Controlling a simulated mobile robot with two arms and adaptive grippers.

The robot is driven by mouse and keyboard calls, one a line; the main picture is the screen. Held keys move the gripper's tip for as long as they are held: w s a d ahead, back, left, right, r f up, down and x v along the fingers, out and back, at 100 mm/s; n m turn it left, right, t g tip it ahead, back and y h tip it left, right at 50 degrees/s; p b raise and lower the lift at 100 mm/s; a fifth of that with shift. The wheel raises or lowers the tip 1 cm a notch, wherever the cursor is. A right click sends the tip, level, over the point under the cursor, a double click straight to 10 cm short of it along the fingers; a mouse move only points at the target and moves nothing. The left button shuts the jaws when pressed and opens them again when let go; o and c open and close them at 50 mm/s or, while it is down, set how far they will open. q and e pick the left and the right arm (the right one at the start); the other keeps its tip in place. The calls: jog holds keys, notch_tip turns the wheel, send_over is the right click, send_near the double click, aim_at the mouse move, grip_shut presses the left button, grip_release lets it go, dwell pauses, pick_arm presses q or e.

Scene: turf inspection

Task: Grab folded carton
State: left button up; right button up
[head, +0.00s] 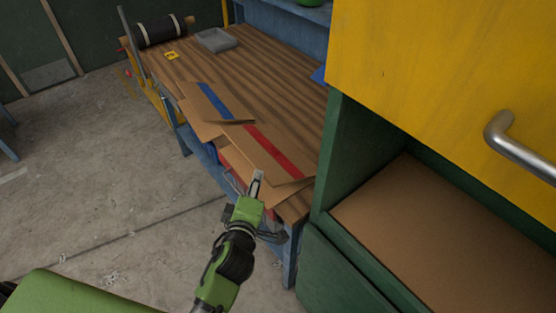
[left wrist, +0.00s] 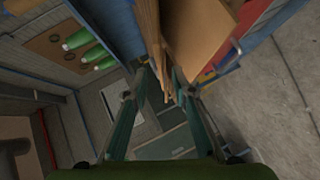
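Flat folded cartons lie overlapping on the wooden workbench (head: 285,75). One has a blue stripe (head: 212,101); the nearer one has a red stripe (head: 271,150) and its end sticks out past the bench's front edge. My left gripper (head: 257,183) is at that near edge, just in front of the red-striped carton. In the left wrist view its two fingers (left wrist: 161,72) stand apart, with carton edges (left wrist: 166,62) reaching between the tips. I cannot tell whether either finger touches the cardboard. My right gripper is not in view.
A green cabinet (head: 345,150) with a yellow door (head: 440,80) and metal handle (head: 515,145) stands close on the right. A grey tray (head: 216,41), a yellow item (head: 171,55) and a dark roll (head: 160,31) are at the bench's far end. Concrete floor (head: 90,180) is open at left.

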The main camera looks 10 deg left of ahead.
aim_at(260, 156)
pick_arm(q)
jog(key=x, duration=0.2)
jog(key=p+x, duration=0.1)
jog(key=x, duration=0.1)
jog(key=shift+a+r, duration=0.15)
jog(key=shift+a, duration=0.25)
jog(key=x, duration=0.3)
jog(key=shift+w+d+f, duration=0.15)
jog(key=shift+w+f, duration=0.05)
jog(key=shift+w, duration=0.1)
jog(key=shift+w+f+p, duration=0.1)
jog(key=shift+w+p, duration=0.2)
jog(key=shift+w, duration=0.25)
jog(key=x, duration=0.1)
jog(key=p+x, duration=0.1)
jog(key=x, duration=0.2)
jog(key=shift+w+a+p, duration=0.15)
jog(key=shift+a+p, duration=0.15)
jog(key=shift+p, duration=0.1)
jog(key=shift+w, duration=0.15)
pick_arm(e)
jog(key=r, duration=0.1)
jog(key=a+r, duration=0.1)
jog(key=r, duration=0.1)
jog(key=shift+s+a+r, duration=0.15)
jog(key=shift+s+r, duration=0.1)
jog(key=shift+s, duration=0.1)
